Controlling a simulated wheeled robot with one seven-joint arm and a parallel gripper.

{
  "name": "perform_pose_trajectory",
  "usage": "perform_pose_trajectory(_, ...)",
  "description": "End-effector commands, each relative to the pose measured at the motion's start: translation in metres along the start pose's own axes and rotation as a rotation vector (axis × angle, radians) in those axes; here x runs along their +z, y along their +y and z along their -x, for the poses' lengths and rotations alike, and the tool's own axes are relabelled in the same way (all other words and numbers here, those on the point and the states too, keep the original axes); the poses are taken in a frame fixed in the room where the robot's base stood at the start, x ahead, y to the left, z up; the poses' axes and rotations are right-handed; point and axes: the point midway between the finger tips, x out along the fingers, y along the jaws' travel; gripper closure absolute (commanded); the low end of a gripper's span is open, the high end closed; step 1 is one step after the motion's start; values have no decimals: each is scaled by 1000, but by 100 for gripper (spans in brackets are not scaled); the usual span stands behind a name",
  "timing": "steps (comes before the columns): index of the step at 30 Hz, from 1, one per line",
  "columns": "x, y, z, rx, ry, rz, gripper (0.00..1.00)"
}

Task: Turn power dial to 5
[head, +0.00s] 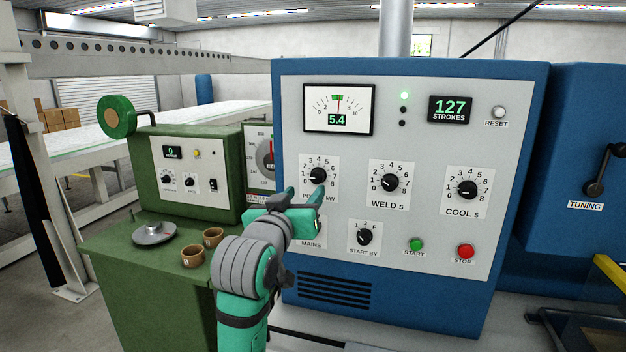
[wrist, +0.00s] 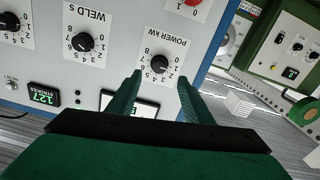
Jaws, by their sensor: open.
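The power dial (head: 318,175) is a round black knob on a white plate numbered 0 to 8, at the left of the blue cabinet's pale panel. Its exact pointer setting is too small to read. The meter (head: 338,108) above it shows 5.4 in green digits. My gripper (head: 304,192) is open just in front of the dial's plate, its fingers covering part of the label. In the wrist view the power dial (wrist: 159,63) appears upside down, between and just beyond the two fingertips (wrist: 160,77). Nothing is between the fingers, and they look apart from the knob.
The weld dial (head: 390,182) and cool dial (head: 467,189) are to the right. Below are the start-by dial (head: 365,237), green start button (head: 417,245) and red stop button (head: 466,251). My gripper partly hides the mains plate (head: 312,243). A green machine (head: 190,175) stands at left.

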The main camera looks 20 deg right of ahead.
Motion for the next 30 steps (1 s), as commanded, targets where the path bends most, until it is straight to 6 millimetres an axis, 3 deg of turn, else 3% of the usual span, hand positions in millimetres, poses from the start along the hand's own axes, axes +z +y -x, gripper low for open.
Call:
perform_pose_trajectory(9,0,0,-56,0,0,-1,54)
perform_pose_trajectory(15,0,2,-82,3,-1,0,54)
perform_pose_trajectory(29,0,2,-92,3,1,-1,54)
perform_pose_trajectory(30,0,2,-92,3,1,-1,63)
